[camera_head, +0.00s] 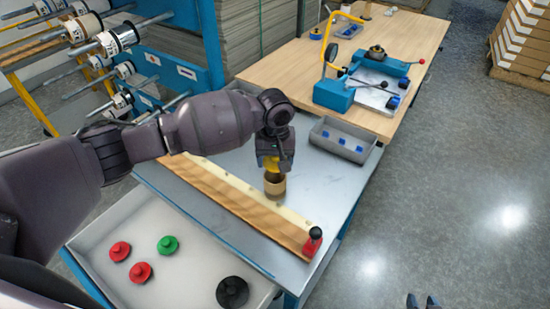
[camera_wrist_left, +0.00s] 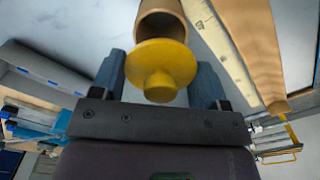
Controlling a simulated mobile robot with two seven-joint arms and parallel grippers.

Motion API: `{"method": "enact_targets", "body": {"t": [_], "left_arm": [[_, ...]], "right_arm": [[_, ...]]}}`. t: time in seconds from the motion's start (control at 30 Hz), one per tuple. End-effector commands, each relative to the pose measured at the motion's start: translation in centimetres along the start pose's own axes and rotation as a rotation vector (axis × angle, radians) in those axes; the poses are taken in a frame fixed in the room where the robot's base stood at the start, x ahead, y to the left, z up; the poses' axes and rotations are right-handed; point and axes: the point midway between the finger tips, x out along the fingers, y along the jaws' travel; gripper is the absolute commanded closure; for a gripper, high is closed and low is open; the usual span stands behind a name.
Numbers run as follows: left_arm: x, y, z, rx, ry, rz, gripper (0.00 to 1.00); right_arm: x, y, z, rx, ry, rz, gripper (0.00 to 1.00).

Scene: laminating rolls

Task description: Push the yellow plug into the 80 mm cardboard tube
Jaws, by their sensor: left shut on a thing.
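The yellow plug (camera_head: 267,163) is between the fingers of my left gripper (camera_head: 271,168), which is shut on it. In the left wrist view the plug (camera_wrist_left: 160,64) shows its round flange and knob, with the fingers on both sides. The cardboard tube (camera_head: 275,188) stands upright on the grey table, just below the plug. In the left wrist view the tube (camera_wrist_left: 163,20) shows its open mouth beyond the flange. The flange hides part of the rim, and I cannot tell whether they touch. My right gripper (camera_head: 422,301) shows only two fingertips, apart and empty, at the bottom edge.
A wooden rail with a pale strip (camera_head: 235,203) runs beside the tube, with a red-and-black device (camera_head: 313,242) at its end. A grey tray (camera_head: 185,215) holds red, green and black plugs. A grey bin (camera_head: 343,139) with blue pieces stands behind. Bare table lies right of the tube.

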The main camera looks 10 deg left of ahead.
Motion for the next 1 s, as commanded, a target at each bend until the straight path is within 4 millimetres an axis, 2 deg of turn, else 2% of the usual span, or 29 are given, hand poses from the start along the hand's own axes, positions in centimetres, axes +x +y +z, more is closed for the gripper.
{"method": "enact_targets", "body": {"t": [0.6, 1.0], "left_arm": [[1.7, 0.0, 0.0, 0.000, 0.000, 0.000, 0.54], [2.8, 0.0, 0.0, -0.001, -0.001, -0.001, 0.54]], "right_arm": [[0.5, -0.1, 3.2, 0.001, -0.036, 0.001, 0.64], [1.2, -0.3, 3.7, 0.000, -0.032, -0.001, 0.64]]}}
